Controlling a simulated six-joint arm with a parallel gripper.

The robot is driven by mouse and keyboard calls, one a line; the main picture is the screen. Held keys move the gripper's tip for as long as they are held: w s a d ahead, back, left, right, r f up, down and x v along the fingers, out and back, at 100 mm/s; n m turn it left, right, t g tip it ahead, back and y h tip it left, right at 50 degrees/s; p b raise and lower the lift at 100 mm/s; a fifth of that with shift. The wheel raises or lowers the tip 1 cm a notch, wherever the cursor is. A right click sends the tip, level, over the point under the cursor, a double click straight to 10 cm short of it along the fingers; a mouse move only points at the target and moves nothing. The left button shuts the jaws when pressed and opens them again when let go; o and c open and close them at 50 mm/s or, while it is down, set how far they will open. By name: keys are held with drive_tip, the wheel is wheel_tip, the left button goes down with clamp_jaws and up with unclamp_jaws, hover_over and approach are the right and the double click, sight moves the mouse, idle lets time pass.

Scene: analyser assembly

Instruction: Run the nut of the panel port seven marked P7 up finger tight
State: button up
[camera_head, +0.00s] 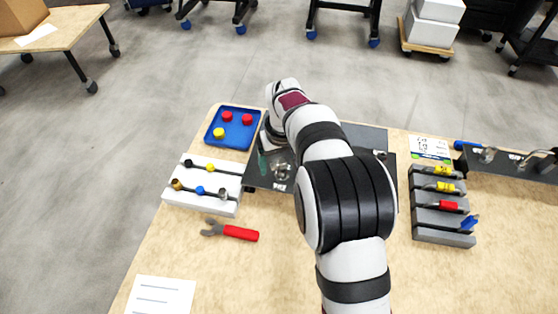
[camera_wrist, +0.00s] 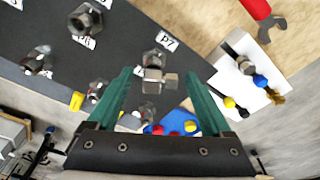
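The port marked P7 shows in the wrist view as a metal hex fitting with a nut (camera_wrist: 154,72), beside its white P7 label (camera_wrist: 167,41). The fitting (camera_head: 281,171) also shows in the head view, near the left edge of the dark panel (camera_head: 262,184). My gripper (camera_wrist: 157,76) has two green fingers, spread apart, one on each side of the nut in the wrist view. A gap shows on both sides, so the fingers appear clear of it. In the head view one green finger shows beside the fitting; my arm hides the rest.
Other metal port fittings (camera_wrist: 86,18) stand on the panel. A white rack (camera_head: 205,184) of fittings and a blue tray (camera_head: 240,142) of caps lie left of it. A red-handled wrench (camera_head: 235,232) lies in front. A grey rack (camera_head: 440,205) stands right.

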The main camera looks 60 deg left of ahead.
wheel_tip(320, 180, up, 16)
drive_tip(key=d, duration=0.2)
drive_tip(key=shift+s+f, duration=0.15)
drive_tip(key=shift+s, duration=0.1)
drive_tip(key=shift+d, duration=0.1)
